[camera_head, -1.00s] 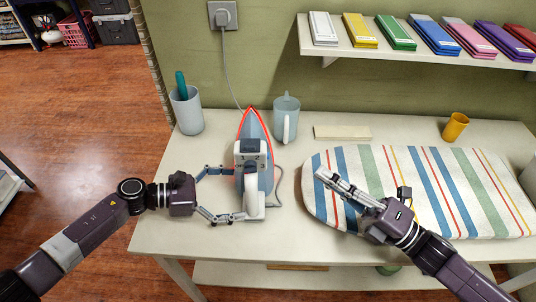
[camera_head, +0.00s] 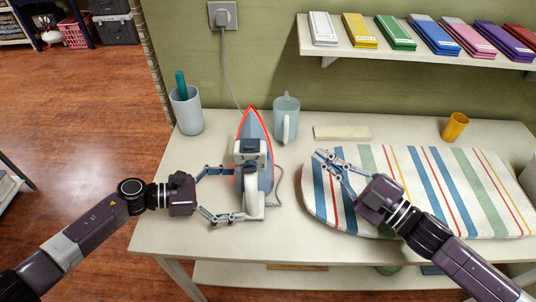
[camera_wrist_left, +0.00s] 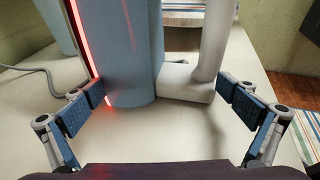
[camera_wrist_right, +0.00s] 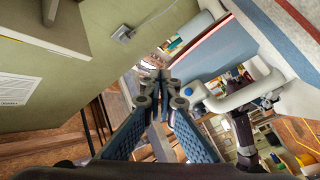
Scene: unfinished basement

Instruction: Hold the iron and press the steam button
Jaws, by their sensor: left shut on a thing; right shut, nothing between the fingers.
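The iron (camera_head: 262,130), grey-blue with a glowing red edge, stands on its heel on the table, tip up. Its white handle (camera_head: 253,190) faces the front, with a dark button (camera_head: 250,145) near the handle's top. My left gripper (camera_head: 212,193) is shut on the iron's lower body. The left wrist view shows one finger at the iron's blue body (camera_wrist_left: 135,55) and the other near the white base. My right gripper (camera_head: 322,160) is shut and empty above the striped ironing board (camera_head: 420,190), right of the iron and apart from it. The right wrist view shows its closed fingertips (camera_wrist_right: 162,82).
A pale jug (camera_head: 286,118) stands close behind the iron at right. A cup with a teal item (camera_head: 187,110) is at the left. An orange cup (camera_head: 455,126) is behind the board. A shelf (camera_head: 410,45) overhangs the back. The iron's cord runs to a wall socket (camera_head: 222,15).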

